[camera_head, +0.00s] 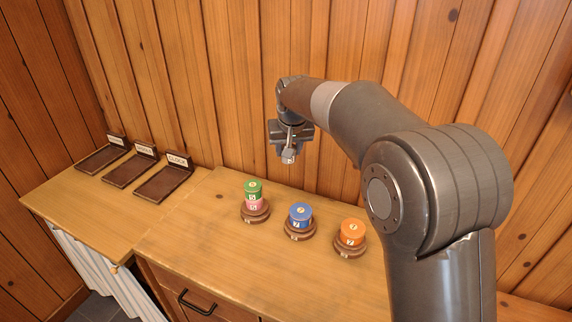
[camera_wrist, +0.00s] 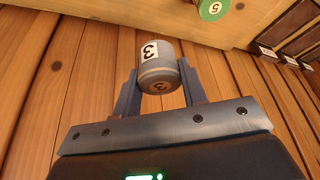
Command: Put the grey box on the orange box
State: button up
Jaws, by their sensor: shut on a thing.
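The grey box (camera_wrist: 157,62) is a short grey cylinder labelled 3. My gripper (camera_wrist: 160,82) is shut on it, with one finger on each side. In the head view the grey box (camera_head: 288,157) hangs from my gripper (camera_head: 289,148), well above the table, behind the spools. The orange box (camera_head: 352,231) is a short orange cylinder with a number label. It sits upright on a round brown wooden base at the right of the row, close to my arm. Nothing lies on its top. It does not show in the wrist view.
A blue spool (camera_head: 300,214) sits on the middle base. A green spool (camera_head: 252,187) tops a pink one (camera_head: 254,202) on the left base. Several dark labelled trays (camera_head: 168,184) stand at the back left. A plank wall (camera_head: 225,90) rises behind. The front tabletop is clear.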

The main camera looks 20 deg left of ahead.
jog(key=shift+d+r, duration=0.15)
jog(key=shift+d, duration=0.1)
jog(key=s+d+f+m+h, duration=0.1)
jog(key=s+d+f+m, duration=0.1)
jog(key=d, duration=1.4)
jog(key=s+d+f+m+h, duration=0.1)
jog(key=s+d+f+m, duration=0.15)
jog(key=d, duration=1.35)
send_over(354, 222)
jog(key=s, duration=0.2)
jog(key=shift+t, duration=0.4)
notch_tip(354, 222, down, 7)
jog(key=shift+w+d+r, duration=0.1)
jog(key=shift+r, duration=0.05)
jog(key=shift+f, duration=1.95)
jog(key=shift+f, duration=0.1)
jog(key=o, duration=0.9)
jog(key=shift+o, duration=0.2)
